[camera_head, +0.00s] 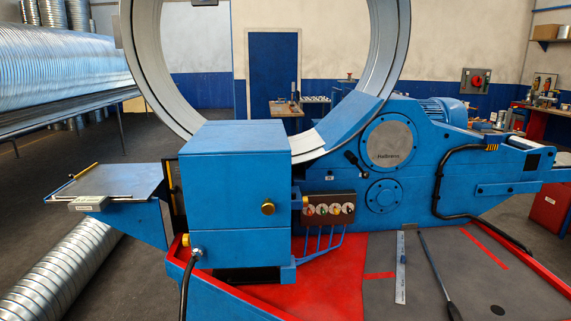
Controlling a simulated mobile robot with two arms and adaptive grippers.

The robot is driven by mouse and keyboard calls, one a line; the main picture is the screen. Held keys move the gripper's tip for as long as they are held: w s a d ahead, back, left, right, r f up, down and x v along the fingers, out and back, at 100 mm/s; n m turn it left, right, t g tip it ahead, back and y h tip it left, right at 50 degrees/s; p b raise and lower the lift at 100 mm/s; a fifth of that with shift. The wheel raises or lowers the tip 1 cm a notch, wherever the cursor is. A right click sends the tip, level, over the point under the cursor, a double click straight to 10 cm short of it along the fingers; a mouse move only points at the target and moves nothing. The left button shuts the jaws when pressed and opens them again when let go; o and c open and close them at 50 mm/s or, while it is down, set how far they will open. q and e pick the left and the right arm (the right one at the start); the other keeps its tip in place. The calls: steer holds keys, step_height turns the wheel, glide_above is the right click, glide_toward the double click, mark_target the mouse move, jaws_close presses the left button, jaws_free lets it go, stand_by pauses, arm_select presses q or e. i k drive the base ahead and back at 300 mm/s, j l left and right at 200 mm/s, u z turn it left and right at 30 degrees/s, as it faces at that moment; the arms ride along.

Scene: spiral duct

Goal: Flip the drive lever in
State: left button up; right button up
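A blue machine (238,185) with a large metal ring (150,60) stands in front of me. A short lever with a dark knob (351,157) sticks out up and left beside the round grey cover (391,142) on the blue housing. A black handle (188,268) with a bright fitting is at the lower left of the blue box. No readable label shows which of these is the drive lever. Neither of my grippers is in view.
A gauge panel (329,208) with several dials sits right of the box. A steel rule (401,268) and a long dark bar (437,272) lie on the grey mat (480,262). A spiral duct (65,270) lies at lower left. A red edge borders the platform.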

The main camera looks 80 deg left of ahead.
mark_target(352, 159)
steer(key=u, duration=2)
steer(key=i+j+u, duration=0.2)
steer(key=i+j, duration=0.15)
steer(key=i+j+u, duration=0.2)
steer(key=i, duration=0.4)
steer(key=j, duration=0.05)
